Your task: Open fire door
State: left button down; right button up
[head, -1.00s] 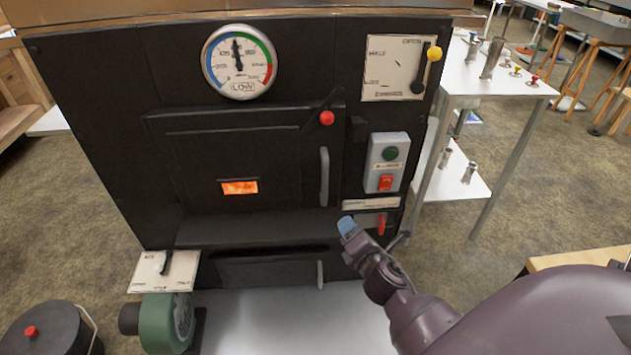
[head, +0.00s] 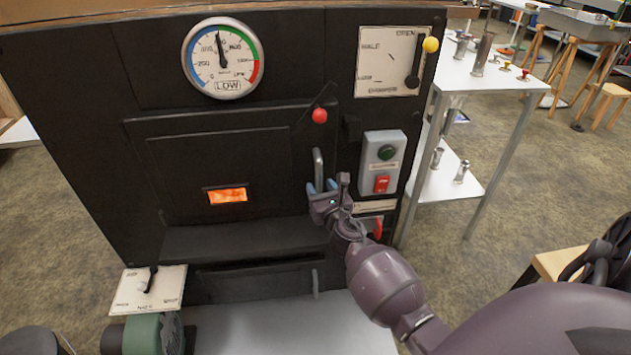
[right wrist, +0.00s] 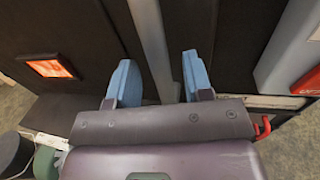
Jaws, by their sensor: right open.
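The fire door (head: 175,170) is a dark panel on the front of the black evaporator, with a small glowing orange window (head: 228,195). It looks closed. A grey vertical handle (head: 318,168) is at its right side, and a latch lever with a red knob (head: 319,115) sits above that. My right gripper (head: 327,187) is open at the handle's lower part. In the right wrist view the grey handle bar (right wrist: 155,45) passes between the two blue fingertips (right wrist: 160,80), with gaps at both sides. My left gripper is not in view.
A gauge (head: 222,58) is above the door. A white side table (head: 480,85) stands to the right.

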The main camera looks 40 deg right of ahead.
jog(key=shift+x, duration=1.95)
grip_shut()
